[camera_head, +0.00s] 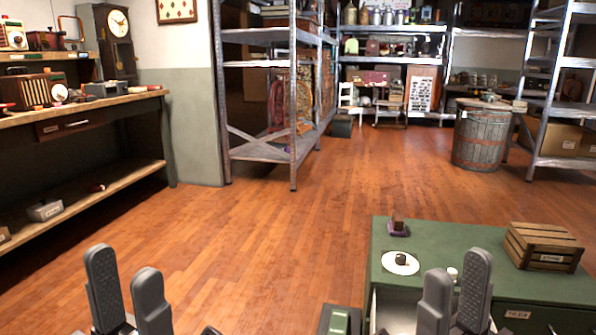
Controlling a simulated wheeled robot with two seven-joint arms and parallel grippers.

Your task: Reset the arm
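My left gripper (127,290) shows at the bottom left, over the wooden floor. Its two grey fingers stand upright and apart, with nothing between them. My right gripper (455,293) shows at the bottom right, in front of the green cabinet (480,240). Its two fingers also stand upright with a narrower-looking gap, and I see nothing held between them. Most of both arms is out of view below.
On the cabinet are a wooden crate (543,247), a white plate (401,263) with a dark item, and a small object (398,227). A workbench (85,108) runs along the left, metal shelves (262,150) behind, a barrel (481,138) back right. The middle floor is clear.

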